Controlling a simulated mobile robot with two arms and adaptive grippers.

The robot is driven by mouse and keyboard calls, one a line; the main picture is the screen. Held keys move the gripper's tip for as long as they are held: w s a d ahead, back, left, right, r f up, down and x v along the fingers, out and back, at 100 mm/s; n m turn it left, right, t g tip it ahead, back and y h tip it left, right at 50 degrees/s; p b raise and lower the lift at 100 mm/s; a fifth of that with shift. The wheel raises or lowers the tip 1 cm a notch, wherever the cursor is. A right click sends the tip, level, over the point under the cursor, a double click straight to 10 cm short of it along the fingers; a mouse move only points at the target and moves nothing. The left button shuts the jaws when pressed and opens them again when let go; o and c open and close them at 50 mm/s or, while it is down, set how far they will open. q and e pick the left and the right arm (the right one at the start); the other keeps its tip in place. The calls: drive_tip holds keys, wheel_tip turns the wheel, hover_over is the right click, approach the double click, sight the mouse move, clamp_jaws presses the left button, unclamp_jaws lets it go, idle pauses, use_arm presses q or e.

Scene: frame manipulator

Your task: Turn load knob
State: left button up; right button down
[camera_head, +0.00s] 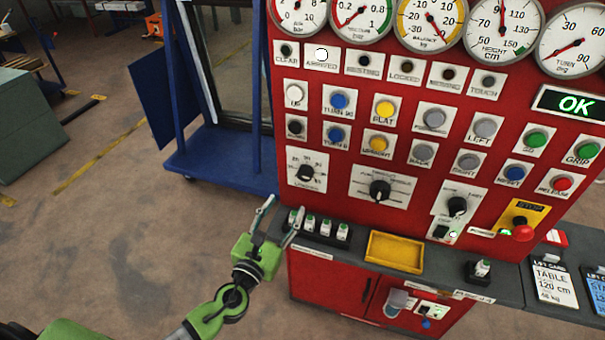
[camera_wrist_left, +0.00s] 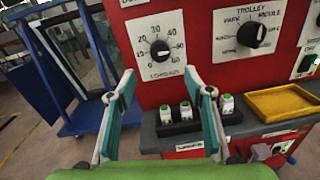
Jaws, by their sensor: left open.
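The load knob (camera_head: 305,172) is a black knob on a white square plate at the lower left of the red panel. In the left wrist view the load knob (camera_wrist_left: 160,49) sits in a dial numbered from 0 to 60, with a label under it. I cannot tell its exact setting. My left gripper (camera_head: 284,208) is open and empty, below and left of the knob in the head view. In the left wrist view its two spread fingers (camera_wrist_left: 159,82) stand below and to either side of the knob, apart from it.
Several white-and-green blocks (camera_head: 325,227) stand in a black holder on the grey ledge under the knob. A yellow tray (camera_head: 395,251) is to their right. The trolley knob (camera_head: 380,189) is right of the load knob. A blue wheeled frame (camera_head: 222,160) stands left of the panel.

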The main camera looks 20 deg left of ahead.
sight(303, 176)
use_arm(q)
drive_tip(key=w, duration=0.8)
drive_tip(key=w+d+p, duration=0.1)
drive_tip(key=w, duration=0.3)
drive_tip(key=shift+w+f, duration=0.1)
drive_tip(key=shift+w, duration=0.25)
drive_tip(key=c, duration=1.1)
